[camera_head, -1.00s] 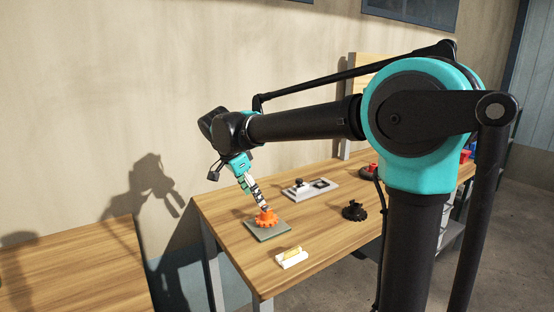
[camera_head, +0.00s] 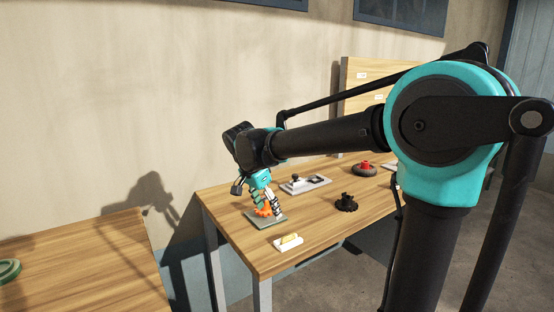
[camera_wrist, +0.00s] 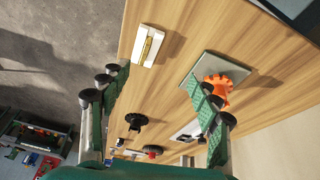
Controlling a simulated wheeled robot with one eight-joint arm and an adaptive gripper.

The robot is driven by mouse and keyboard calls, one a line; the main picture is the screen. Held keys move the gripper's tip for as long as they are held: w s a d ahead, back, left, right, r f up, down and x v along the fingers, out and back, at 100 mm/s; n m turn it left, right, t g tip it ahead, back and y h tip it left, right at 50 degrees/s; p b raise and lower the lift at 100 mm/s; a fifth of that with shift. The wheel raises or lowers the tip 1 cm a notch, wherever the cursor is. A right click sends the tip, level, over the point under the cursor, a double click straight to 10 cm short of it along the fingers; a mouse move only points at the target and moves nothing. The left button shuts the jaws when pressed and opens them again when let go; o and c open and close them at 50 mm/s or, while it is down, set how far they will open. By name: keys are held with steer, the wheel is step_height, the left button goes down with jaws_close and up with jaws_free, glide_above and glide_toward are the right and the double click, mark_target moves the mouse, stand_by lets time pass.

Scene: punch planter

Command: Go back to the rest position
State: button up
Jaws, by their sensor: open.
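My gripper (camera_head: 267,200) is open and empty above the wooden table, close over an orange gear-like part (camera_head: 263,212). The orange part stands on a grey-green square plate (camera_head: 283,226). In the wrist view the two fingers are spread wide. One finger (camera_wrist: 212,118) overlaps the orange part (camera_wrist: 219,88) in the picture; I cannot tell whether they touch. The plate also shows in the wrist view (camera_wrist: 199,72). The fingers hide part of the orange part.
A white holder with a yellow piece (camera_head: 289,242) lies near the table's front edge. A black knobbed part (camera_head: 346,203), a grey fixture (camera_head: 305,184) and a black part with a red top (camera_head: 365,169) stand farther along. Another table (camera_head: 85,260) is at left.

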steer(key=s+d+f+n, duration=0.1)
steer(key=d+f, duration=0.1)
steer(key=d, duration=0.1)
steer(key=s+d+f, duration=0.1)
steer(key=d+f, duration=0.1)
steer(key=d, duration=0.1)
steer(key=d+f+n+y, duration=0.1)
steer(key=d+f, duration=0.1)
steer(key=d, duration=0.1)
steer(key=shift+s+d+n, duration=0.1)
steer(key=shift+s+n, duration=0.2)
steer(key=shift+s, duration=0.1)
steer(key=s+d+f+n+t+y, duration=0.2)
steer(key=s+d+f+n, duration=0.4)
steer(key=s+d+f, duration=0.7)
steer(key=shift+s+n, duration=0.25)
steer(key=shift+n, duration=0.15)
